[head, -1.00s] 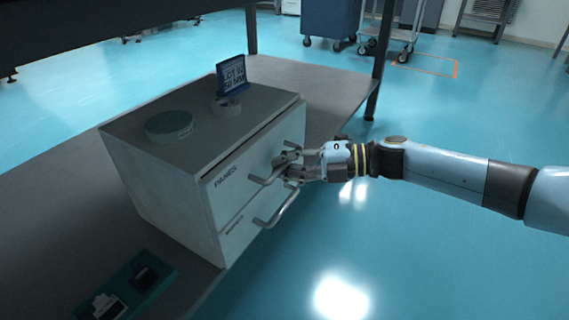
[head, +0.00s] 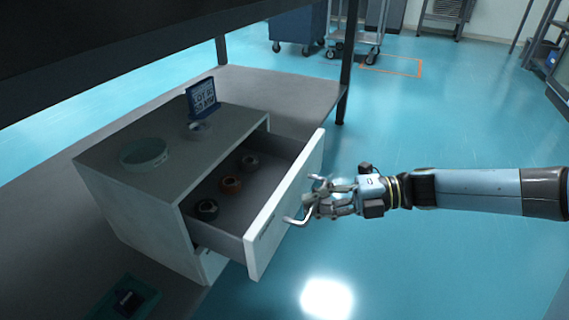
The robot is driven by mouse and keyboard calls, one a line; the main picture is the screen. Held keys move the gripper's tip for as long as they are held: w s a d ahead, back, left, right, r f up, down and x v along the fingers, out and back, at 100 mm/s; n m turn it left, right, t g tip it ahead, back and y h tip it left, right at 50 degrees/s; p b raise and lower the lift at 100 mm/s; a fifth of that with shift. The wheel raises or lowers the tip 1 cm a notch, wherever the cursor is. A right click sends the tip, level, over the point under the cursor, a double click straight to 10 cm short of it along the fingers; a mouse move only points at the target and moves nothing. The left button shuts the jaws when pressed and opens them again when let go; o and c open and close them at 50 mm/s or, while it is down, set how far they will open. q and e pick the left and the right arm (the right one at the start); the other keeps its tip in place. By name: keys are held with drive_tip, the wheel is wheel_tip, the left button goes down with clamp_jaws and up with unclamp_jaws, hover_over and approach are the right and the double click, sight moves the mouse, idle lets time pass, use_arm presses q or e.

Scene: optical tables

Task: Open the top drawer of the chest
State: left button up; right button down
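The grey-white chest (head: 140,213) stands on the lower shelf of a dark table. Its top drawer (head: 284,208) is pulled well out to the right, and its inside shows. The lower drawer (head: 212,265) is shut and mostly hidden beneath the top one. My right gripper (head: 316,200) is at the top drawer's bar handle (head: 300,219), with its fingers around the bar; it looks shut on it. My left gripper is out of view.
On the chest stand a round green-grey dish (head: 145,153), a blue sign (head: 202,98) and a small clear round item (head: 198,130). A green tray (head: 128,302) lies on the shelf in front. Carts stand far back; the floor at right is clear.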

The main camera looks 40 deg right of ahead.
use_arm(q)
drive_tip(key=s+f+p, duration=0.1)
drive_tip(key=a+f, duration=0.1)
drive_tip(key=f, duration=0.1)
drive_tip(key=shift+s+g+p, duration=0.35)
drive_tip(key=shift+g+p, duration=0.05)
use_arm(e)
drive_tip(key=s+d, duration=0.3)
drive_tip(key=s, duration=0.4)
drive_tip(key=shift+s, duration=0.3)
drive_tip(key=shift+d+r, duration=0.1)
drive_tip(key=c, duration=1.4)
unclamp_jaws()
drive_tip(key=shift+s, duration=0.1)
drive_tip(key=v, duration=1.2)
